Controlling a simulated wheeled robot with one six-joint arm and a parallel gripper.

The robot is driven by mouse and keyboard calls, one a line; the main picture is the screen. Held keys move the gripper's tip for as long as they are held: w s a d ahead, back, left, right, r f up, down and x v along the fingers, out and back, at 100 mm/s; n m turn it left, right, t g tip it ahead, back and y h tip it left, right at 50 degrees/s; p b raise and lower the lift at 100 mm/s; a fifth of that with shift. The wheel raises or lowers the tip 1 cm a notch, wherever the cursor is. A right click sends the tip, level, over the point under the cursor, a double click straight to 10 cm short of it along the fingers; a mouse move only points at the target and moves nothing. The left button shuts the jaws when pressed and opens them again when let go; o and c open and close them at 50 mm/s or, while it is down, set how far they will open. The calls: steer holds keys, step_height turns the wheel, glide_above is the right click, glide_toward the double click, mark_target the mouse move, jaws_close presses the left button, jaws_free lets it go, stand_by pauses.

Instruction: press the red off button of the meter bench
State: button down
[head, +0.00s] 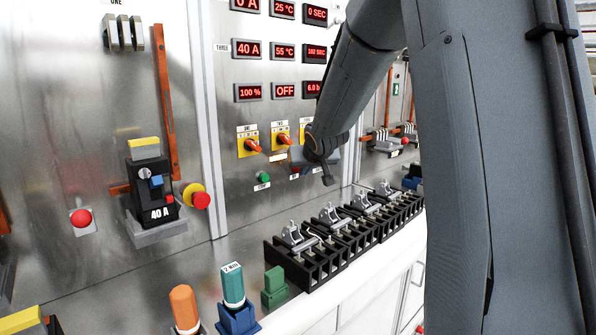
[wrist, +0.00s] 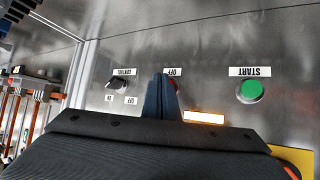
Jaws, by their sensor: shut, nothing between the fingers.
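The red off button (wrist: 177,85) is on the metal panel under a label reading OFF, upside down in the wrist view. Only an edge of it shows, because the fingers of my gripper (wrist: 161,90) cover the rest. My gripper is shut and empty, with its fingertips in front of the button. I cannot tell whether they touch it. In the head view my gripper (head: 327,179) is close to the panel, low, right of the green start button (head: 264,178).
The green start button (wrist: 250,91) and a control switch (wrist: 122,84) flank the off button. Yellow-plated rotary switches (head: 248,142) sit above. A row of black terminal blocks (head: 310,262) stands on the bench below. Another red button (head: 81,217) is far left.

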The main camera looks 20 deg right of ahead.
steer(key=shift+w+a, duration=0.15)
steer(key=shift+w, duration=0.25)
stand_by(0.3)
steer(key=shift+s, duration=0.15)
steer(key=shift+s+d+p, duration=0.35)
steer(key=shift+s+p, duration=0.1)
steer(key=shift+s, duration=0.25)
steer(key=shift+s, duration=0.1)
steer(key=shift+s+d+p, duration=0.35)
steer(key=shift+s+p, duration=0.2)
steer(key=shift+s, duration=0.2)
steer(key=shift+s+d+p, duration=0.3)
steer(key=shift+s+p, duration=0.25)
steer(key=shift+s, duration=0.2)
steer(key=shift+s+d+p, duration=0.35)
steer(key=shift+s+p, duration=0.2)
steer(key=shift+s, duration=0.2)
